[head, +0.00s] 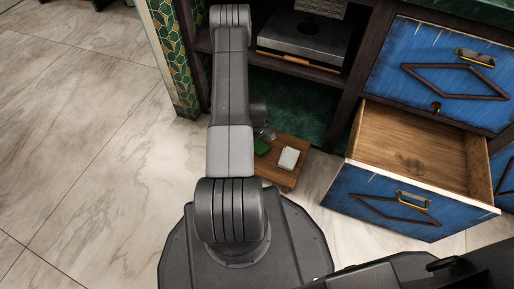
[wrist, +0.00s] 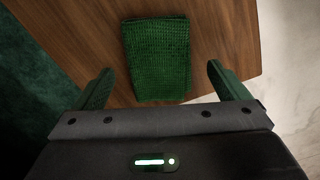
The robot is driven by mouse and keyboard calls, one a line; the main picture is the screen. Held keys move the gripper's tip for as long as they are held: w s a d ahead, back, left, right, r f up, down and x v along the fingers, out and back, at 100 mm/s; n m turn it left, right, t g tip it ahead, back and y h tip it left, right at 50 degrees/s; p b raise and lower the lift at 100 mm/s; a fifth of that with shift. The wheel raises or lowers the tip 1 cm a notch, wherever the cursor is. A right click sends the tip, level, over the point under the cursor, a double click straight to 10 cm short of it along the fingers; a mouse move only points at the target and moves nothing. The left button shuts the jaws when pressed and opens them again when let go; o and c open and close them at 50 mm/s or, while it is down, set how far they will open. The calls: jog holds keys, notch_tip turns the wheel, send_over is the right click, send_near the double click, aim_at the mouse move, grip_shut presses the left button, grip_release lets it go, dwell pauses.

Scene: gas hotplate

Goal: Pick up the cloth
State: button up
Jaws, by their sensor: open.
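The cloth (wrist: 157,62) is a folded green woven rectangle lying flat on a brown wooden surface (wrist: 85,40) in the wrist view. In the head view a small green patch, likely the cloth (head: 262,147), shows on the low wooden surface (head: 283,175), partly hidden by my arm. My gripper (wrist: 157,82) is open, with its two green-tinted fingers apart on the left and right of the cloth's near end. Nothing is held. The height of the fingers above the wood is hard to tell.
A white block-like item (head: 289,158) sits on the wood beside the green patch. An open, empty-looking drawer (head: 410,150) with a blue front juts out at right. A shelf with a metal appliance (head: 305,37) is above. Pale tiled floor (head: 90,130) is clear at left.

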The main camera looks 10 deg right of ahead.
notch_tip(320, 180, down, 2)
jog(key=shift+r, duration=0.1)
jog(key=c, duration=1.1)
jog(key=shift+c, duration=0.2)
notch_tip(320, 180, up, 10)
jog(key=p, duration=0.3)
